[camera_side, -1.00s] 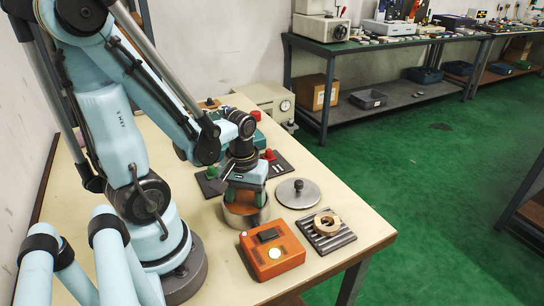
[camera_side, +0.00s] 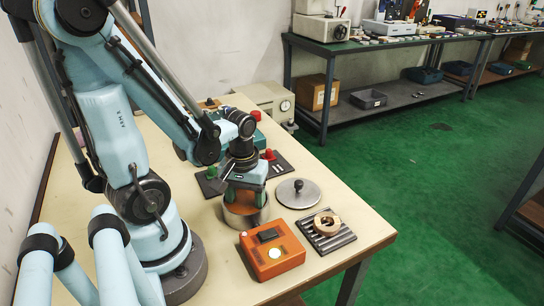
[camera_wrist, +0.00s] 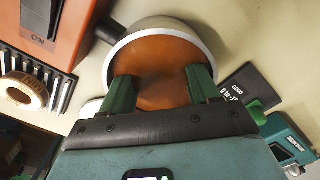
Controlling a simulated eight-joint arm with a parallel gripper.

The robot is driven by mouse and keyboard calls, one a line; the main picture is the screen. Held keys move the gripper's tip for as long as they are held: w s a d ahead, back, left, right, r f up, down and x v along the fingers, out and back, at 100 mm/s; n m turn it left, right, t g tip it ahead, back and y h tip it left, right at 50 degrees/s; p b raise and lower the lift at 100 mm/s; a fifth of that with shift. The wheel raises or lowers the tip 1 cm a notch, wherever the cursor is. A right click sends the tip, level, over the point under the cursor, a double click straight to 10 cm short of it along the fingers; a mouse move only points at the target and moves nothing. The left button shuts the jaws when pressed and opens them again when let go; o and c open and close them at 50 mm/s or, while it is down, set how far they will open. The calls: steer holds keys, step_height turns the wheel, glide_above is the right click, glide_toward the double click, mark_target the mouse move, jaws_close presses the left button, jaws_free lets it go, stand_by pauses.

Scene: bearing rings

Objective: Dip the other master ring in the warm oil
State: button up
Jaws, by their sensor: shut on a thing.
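The pot of orange-brown oil (camera_side: 246,222) stands on the table below my gripper (camera_side: 246,204). In the wrist view its pale rim (camera_wrist: 150,30) curves around my green fingers, which reach down into the oil. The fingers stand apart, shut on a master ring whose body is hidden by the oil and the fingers. Another ring (camera_side: 327,223), pale tan, lies on the slatted rack (camera_side: 338,243) right of the pot. It also shows at the left of the wrist view (camera_wrist: 27,90).
A round lid with a black knob (camera_side: 298,194) lies right of the pot. An orange control box (camera_side: 272,252) stands in front of it. The table's right edge is close to the rack.

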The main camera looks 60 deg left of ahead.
steer(key=shift+r, duration=3.1)
stand_by(0.4)
step_height(320, 180, up, 2)
stand_by(0.4)
stand_by(0.4)
